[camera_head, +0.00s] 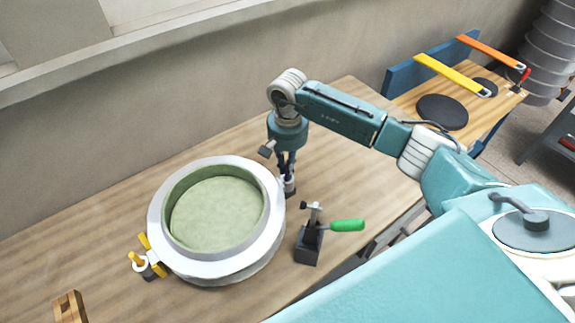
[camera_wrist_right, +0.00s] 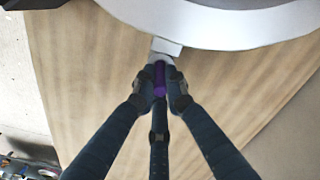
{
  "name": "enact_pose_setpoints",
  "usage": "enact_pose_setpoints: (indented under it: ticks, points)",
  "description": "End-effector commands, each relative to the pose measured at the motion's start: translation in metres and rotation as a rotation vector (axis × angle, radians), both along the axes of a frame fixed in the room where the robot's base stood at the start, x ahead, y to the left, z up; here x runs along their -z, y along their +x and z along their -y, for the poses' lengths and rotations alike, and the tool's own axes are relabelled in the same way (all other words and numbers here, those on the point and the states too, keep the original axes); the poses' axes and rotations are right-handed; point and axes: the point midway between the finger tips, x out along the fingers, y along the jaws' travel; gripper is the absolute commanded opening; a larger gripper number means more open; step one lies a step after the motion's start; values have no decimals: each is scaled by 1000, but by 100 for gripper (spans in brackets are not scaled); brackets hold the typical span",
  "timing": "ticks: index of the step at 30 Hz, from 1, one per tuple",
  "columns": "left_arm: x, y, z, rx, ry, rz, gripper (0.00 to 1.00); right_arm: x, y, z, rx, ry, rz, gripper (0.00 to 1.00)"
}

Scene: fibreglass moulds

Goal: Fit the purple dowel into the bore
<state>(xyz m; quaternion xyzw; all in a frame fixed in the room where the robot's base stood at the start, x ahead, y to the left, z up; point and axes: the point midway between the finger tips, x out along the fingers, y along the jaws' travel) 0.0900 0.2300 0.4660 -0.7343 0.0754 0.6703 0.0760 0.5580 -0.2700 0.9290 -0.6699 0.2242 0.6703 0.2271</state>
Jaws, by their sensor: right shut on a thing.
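The purple dowel (camera_wrist_right: 159,78) is held between the fingers of my right gripper (camera_wrist_right: 161,92) in the right wrist view. In the head view my right gripper (camera_head: 288,180) points down beside the right side of the round mould (camera_head: 214,262), and the dowel cannot be made out there. In the wrist view the dowel lies right by a small pale lug (camera_wrist_right: 167,46) on the mould's rim. The bore is not clearly visible. I cannot tell whether the dowel's end is in it. My left gripper is not in view.
A toggle clamp with a green handle (camera_head: 347,225) stands right of the mould. A yellow-handled clamp (camera_head: 158,268) is at its lower left. A wooden block (camera_head: 70,306) lies at the lower left. The wooden table (camera_head: 100,215) is bare left of the mould.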

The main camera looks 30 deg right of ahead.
Motion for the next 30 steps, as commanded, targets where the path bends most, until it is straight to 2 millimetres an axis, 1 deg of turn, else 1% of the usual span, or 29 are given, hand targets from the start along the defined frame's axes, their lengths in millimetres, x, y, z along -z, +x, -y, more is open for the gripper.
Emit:
enact_pose_setpoints:
  ticks: [1,3,8,12,13,15,16,23,27,28,30]
  points:
    - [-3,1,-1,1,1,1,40,2,0,-1,0,2,1,0]
    - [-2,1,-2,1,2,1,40,4,1,0,0,2,3,0]
    - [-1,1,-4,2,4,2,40,4,1,0,0,1,2,0]
    - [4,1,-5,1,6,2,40,9,1,0,-1,0,3,0]
    - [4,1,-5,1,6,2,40,8,1,0,-1,0,3,13]
    - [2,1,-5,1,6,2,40,7,1,0,0,0,3,27]
    - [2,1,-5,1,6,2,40,7,1,0,0,0,3,30]
    - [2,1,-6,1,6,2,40,7,0,0,0,0,1,30]
    - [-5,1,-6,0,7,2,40,1,0,-1,0,2,1,30]
    - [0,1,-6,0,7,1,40,0,1,0,0,1,3,30]
    - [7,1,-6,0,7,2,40,-8,2,0,0,0,6,30]
